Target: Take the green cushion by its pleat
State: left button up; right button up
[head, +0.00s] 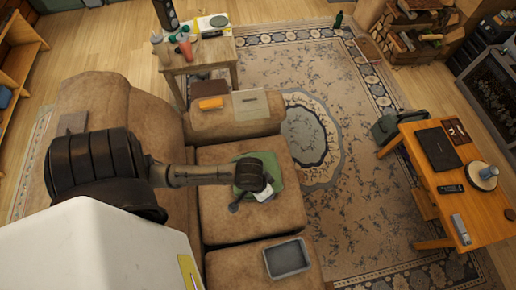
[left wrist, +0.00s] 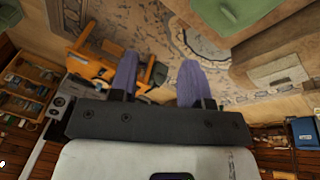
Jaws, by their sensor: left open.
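The green cushion (head: 265,168) lies on the middle seat of the brown sofa in the head view. My left arm reaches across it from the left and hides part of it. My left gripper (head: 251,197) shows small over the cushion; whether it touches it I cannot tell. In the left wrist view my left gripper (left wrist: 158,78) is open, its two purple fingers apart with nothing between them. The cushion (left wrist: 245,12) shows there at the top right, off to the side of the fingers. My right gripper is not in view.
A wooden side table (head: 205,55) with bottles stands behind. An orange table (head: 470,190) stands right. The patterned rug (head: 350,215) between is mostly clear.

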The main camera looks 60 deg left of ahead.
pick_arm(q)
jog(key=w+a+f+n+g+b, duration=0.1)
jog(key=w+a+f+n+b, duration=0.15)
jog(key=f+b, duration=0.3)
jog(key=w+a+f+n+b, duration=0.1)
jog(key=a+f+n+b, duration=0.1)
jog(key=a+f+b, duration=0.35)
jog(key=w+a+f+n+g+b, duration=0.15)
jog(key=f+b, duration=0.25)
jog(key=f, duration=0.4)
jog(key=w+a+f+n+y+b, duration=0.2)
jog(key=w+a+f+n+b, duration=0.3)
jog(key=a+f+n+b, duration=0.4)
jog(key=shift+m, duration=0.9)
jog(key=f+b, duration=0.1)
jog(key=f, duration=0.1)
jog(key=a+f+b, duration=0.1)
jog(key=f, duration=0.2)
jog(key=a+f+b, duration=0.1)
jog(key=f+b, duration=0.1)
jog(key=shift+w+a+f, duration=0.1)
jog(key=shift+a+f, duration=0.05)
jog(key=shift+a, duration=0.1)
jog(key=shift+w+f+b, duration=0.15)
jog(key=shift+f+b, duration=1.6)
jog(key=shift+f, duration=0.85)
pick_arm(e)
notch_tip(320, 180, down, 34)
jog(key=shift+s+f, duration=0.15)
